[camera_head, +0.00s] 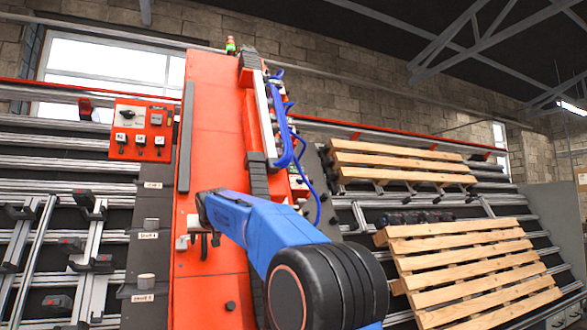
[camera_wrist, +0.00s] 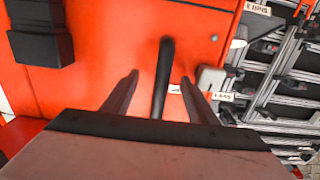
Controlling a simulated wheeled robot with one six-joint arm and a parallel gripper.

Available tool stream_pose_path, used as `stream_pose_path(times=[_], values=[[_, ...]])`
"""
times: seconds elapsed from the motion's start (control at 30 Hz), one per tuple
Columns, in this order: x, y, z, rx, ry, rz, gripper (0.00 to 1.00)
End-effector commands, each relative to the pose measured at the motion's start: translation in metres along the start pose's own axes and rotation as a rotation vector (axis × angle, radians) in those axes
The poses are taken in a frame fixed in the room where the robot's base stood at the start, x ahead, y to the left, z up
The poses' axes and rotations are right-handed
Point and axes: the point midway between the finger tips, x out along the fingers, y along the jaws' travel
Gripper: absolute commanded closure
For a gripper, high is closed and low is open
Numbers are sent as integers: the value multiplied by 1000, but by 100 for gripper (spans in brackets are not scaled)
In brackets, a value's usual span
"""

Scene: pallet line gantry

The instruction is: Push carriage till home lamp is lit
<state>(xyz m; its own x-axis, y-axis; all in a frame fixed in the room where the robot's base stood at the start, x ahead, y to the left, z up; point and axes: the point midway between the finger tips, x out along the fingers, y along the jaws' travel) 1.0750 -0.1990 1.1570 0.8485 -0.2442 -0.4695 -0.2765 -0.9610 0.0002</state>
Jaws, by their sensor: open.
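The carriage (camera_head: 213,120) is a tall orange-red panel standing in the middle of the head view, and its red face also fills much of the wrist view (camera_wrist: 110,60). My gripper (camera_wrist: 160,77) is open, its two fingers pointing at the panel. A black bar handle (camera_wrist: 165,65) lies between the fingers, with a visible gap on each side. In the head view my blue arm reaches to the panel's lower part, where the fingers are small and partly hidden. A small stacked lamp (camera_head: 230,45) with red and green parts stands at the top; I cannot tell whether it is lit.
A red control box (camera_head: 140,130) with switches is left of the panel. Rails with black clamps (camera_head: 90,200) fill the left. Wooden pallets (camera_head: 470,265) lean on the rack at right. Blue hoses (camera_head: 290,150) hang along the panel's right side. A black block (camera_wrist: 38,32) projects from the red face.

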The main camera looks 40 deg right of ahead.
Motion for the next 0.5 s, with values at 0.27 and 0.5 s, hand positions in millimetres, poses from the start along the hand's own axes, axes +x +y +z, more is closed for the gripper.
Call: stream_pose_path(times=[0.27,0.5], values=[[-18,0,0,0,1,0,47],[-38,0,-1,0,1,0,47]])
